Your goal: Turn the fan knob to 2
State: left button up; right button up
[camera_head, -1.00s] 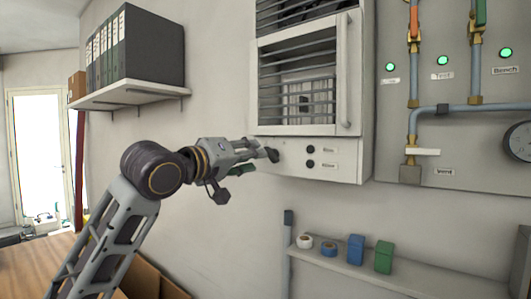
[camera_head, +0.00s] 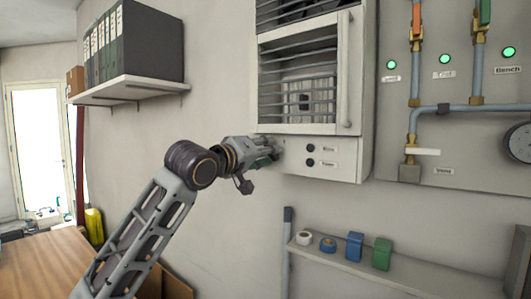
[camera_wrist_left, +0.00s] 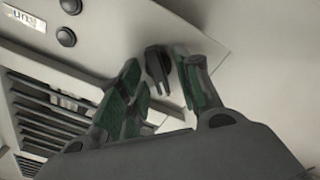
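The fan knob (camera_wrist_left: 158,66) is a dark knob on the white front panel of the vent unit (camera_head: 345,158). In the left wrist view it sits between the spread green-padded fingers of my left gripper (camera_wrist_left: 164,78), closer to the right-hand finger. I cannot tell whether that finger touches it. In the head view my left gripper (camera_head: 266,155) is up against the panel's left end and hides the knob. The number the knob points to cannot be read. My right gripper is in neither view.
Two round black buttons (camera_head: 310,155) with labels are right of the knob. The louvred grille (camera_head: 298,95) and its vertical handle (camera_head: 344,70) are above. A small shelf (camera_head: 340,262) with tape rolls and boxes is below. A binder shelf (camera_head: 125,90) is at upper left.

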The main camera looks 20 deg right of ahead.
pick_arm(q)
grip_shut()
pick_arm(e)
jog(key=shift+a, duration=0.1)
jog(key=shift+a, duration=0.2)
